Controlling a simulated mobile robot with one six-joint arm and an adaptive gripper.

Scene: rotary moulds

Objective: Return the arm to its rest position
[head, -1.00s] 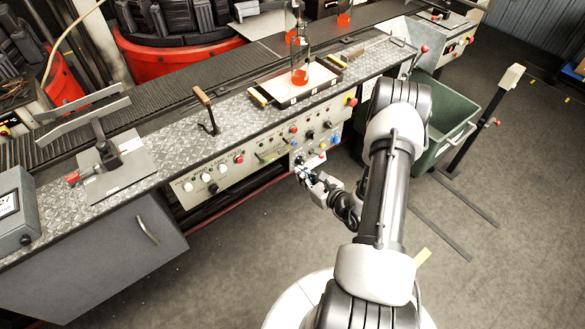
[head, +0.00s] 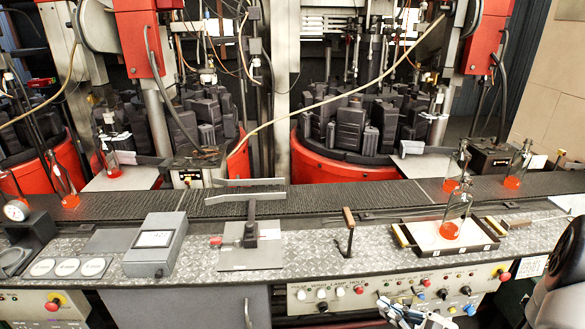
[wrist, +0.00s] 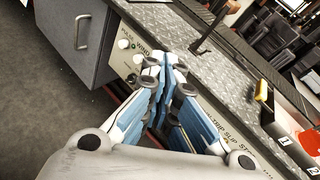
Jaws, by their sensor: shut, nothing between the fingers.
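My gripper (head: 416,316) shows at the bottom edge of the head view, in front of the control panel of the bench. The wrist view shows its blue-and-white fingers (wrist: 165,72) drawn together with nothing between them. The fingers point towards the panel front and the bench edge. Most of my arm lies outside the head view; a pale part of it shows at the lower right corner.
The control panel (head: 335,293) carries several knobs and buttons. On the bench stand a tray (head: 405,240) with a hot-bottomed bottle (head: 456,214), an upright handle (head: 349,228), and a grey display box (head: 155,246). In the wrist view, open floor (wrist: 40,110) lies at left.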

